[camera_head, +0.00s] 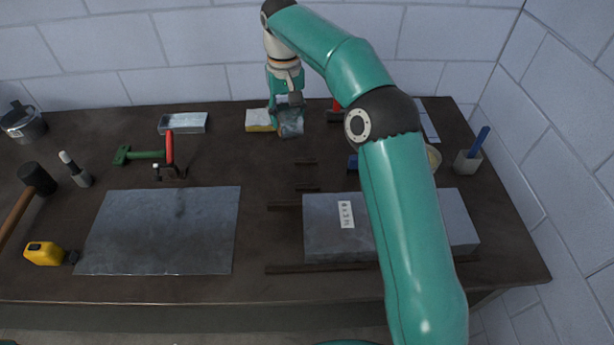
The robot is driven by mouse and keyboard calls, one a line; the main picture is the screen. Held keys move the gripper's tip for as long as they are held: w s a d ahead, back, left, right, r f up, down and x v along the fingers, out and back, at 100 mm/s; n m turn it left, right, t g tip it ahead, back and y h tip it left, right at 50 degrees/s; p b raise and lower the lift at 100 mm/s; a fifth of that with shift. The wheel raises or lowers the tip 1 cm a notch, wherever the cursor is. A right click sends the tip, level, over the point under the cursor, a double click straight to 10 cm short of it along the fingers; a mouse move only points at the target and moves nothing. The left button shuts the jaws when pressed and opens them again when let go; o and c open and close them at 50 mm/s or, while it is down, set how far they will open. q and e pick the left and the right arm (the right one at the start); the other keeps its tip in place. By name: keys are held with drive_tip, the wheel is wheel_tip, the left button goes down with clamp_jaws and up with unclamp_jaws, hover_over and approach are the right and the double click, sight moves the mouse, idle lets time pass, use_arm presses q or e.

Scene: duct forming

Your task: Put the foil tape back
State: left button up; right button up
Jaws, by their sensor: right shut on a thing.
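My right gripper (288,104) is at the back middle of the bench, pointing down, shut on a silvery grey thing, which I take for the foil tape (291,124). Its outline is blurred and partly covered by the fingers, so its exact shape is hard to tell. It is low, at or just above the bench top; I cannot tell whether it touches. A yellow and white block (260,121) lies directly left of it. My left gripper is not in view.
A metal sheet (160,230) lies front left. A grey labelled block (330,225) sits front right, partly behind my arm. The back wall is close.

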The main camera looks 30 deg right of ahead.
drive_tip(key=d+r+m, duration=0.2)
drive_tip(key=d, duration=0.2)
drive_tip(key=shift+m, duration=0.5)
drive_tip(key=shift+s+d+f+b, duration=0.15)
drive_tip(key=shift+f+b, duration=0.15)
drive_tip(key=shift+f, duration=3)
drive_tip(key=shift+s+d+f+b, duration=0.15)
drive_tip(key=shift+f+b, duration=0.15)
drive_tip(key=shift+f, duration=3.05)
drive_tip(key=shift+s+d+f+b, duration=0.15)
drive_tip(key=shift+f+b, duration=0.15)
drive_tip(key=shift+f, duration=3)
drive_tip(key=shift+w, duration=0.1)
drive_tip(key=o, duration=1.2)
drive_tip(key=shift+f, duration=0.1)
